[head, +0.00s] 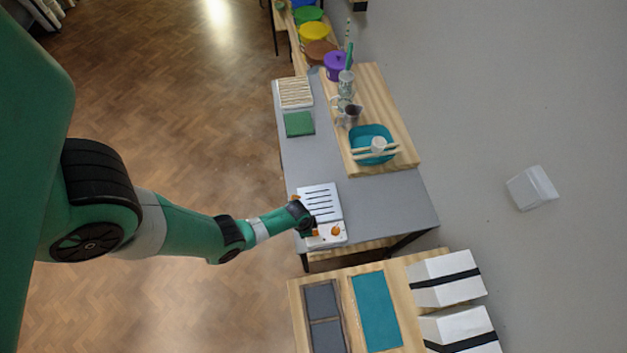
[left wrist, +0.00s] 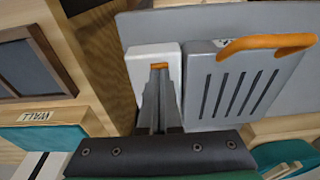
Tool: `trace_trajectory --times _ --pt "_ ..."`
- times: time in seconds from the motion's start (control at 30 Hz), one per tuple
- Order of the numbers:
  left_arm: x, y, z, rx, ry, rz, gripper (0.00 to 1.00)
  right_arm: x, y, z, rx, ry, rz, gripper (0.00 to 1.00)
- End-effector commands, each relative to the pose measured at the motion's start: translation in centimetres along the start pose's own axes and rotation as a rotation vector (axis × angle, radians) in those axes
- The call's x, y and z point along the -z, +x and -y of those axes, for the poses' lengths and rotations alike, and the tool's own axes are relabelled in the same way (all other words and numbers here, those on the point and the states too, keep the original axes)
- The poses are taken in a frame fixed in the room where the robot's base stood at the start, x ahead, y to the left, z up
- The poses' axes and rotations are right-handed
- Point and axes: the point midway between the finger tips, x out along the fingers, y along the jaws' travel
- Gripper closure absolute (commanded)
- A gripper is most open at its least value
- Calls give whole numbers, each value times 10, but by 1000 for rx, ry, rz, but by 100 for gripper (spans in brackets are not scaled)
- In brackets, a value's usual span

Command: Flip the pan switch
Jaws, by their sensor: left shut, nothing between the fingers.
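The pan unit is a pale slotted plate (head: 320,203) with an orange handle (left wrist: 268,44), on the grey table's near end. The slotted plate also shows in the left wrist view (left wrist: 232,92). Beside it is a white switch box (head: 329,241), also in the left wrist view (left wrist: 136,66), with a small orange switch (head: 336,231). My left gripper (head: 312,231) is shut and empty over this box. In the left wrist view its fingertips (left wrist: 158,72) are right at an orange piece; whether they touch it I cannot tell. My right gripper is out of view.
A teal basin (head: 371,132) and jars stand on a wooden board further along the grey table (head: 372,203). A green block (head: 299,124) and a ribbed pale block (head: 295,92) lie along its left edge. A wooden table with trays and white boxes (head: 445,277) is nearby.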

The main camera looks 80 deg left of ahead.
Motion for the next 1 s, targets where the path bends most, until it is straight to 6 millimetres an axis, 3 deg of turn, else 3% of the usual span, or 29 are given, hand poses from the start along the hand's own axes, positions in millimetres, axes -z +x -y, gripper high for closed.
trace_trajectory --times 0.27,1.0 --pt "1 -3 0 0 0 -1 100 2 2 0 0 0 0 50" --pt "10 -69 0 0 0 0 100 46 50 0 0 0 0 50"
